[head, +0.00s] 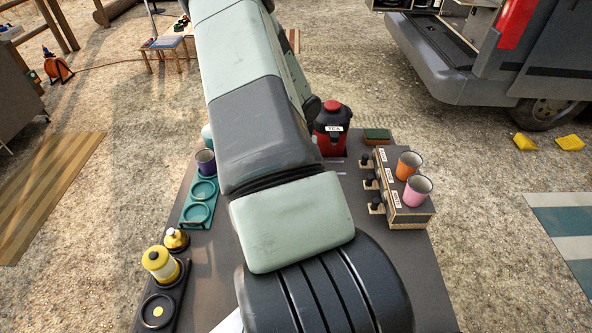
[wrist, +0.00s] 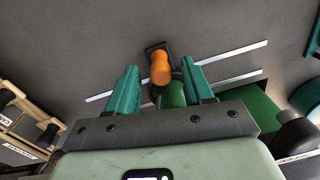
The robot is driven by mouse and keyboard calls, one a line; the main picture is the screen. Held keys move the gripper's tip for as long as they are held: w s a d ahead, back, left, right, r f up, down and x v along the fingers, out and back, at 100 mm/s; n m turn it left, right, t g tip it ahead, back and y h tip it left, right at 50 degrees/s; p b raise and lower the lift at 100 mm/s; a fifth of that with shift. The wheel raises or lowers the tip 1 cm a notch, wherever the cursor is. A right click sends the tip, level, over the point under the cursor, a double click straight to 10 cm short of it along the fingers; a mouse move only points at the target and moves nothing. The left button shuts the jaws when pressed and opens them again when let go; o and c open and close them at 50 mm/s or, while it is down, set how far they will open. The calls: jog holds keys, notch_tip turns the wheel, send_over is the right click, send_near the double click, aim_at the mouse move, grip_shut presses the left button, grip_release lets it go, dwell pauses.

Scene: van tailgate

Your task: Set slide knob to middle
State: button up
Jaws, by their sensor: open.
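The slide knob (wrist: 160,68) shows in the wrist view as an orange rounded handle on a small dark base on the grey tabletop. Pale strips lie on the tabletop to both sides of it. My gripper (wrist: 160,64) is open, with its two teal fingers apart. The knob appears between the fingertips, with a gap to each. I cannot tell the depth between the fingertips and the knob. In the head view my arm hides the knob and gripper; only short pale strips show on the table (head: 222,262).
A red and black tea dispenser (head: 332,130) and a green block (head: 377,135) stand at the back. A box with black knobs (head: 408,213) carries an orange cup (head: 409,166) and a pink cup (head: 418,190). A teal tray (head: 184,222) and a yellow bottle (head: 160,264) are left.

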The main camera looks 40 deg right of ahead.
jog(key=r, duration=0.9)
jog(key=shift+s+d, duration=0.15)
jog(key=shift+s, duration=0.05)
jog(key=w+a+r+n+t+y, duration=0.15)
jog(key=a+r+n, duration=0.35)
jog(key=a+r, duration=1.45)
jog(key=s+a+r+n+t+h, duration=0.2)
jog(key=s+a+r+n, duration=0.4)
jog(key=s+a+r, duration=0.5)
jog(key=s+a+t, duration=0.1)
jog(key=s, duration=0.3)
jog(key=shift+s+a+r+t, duration=0.15)
jog(key=shift+a+r+t, duration=0.2)
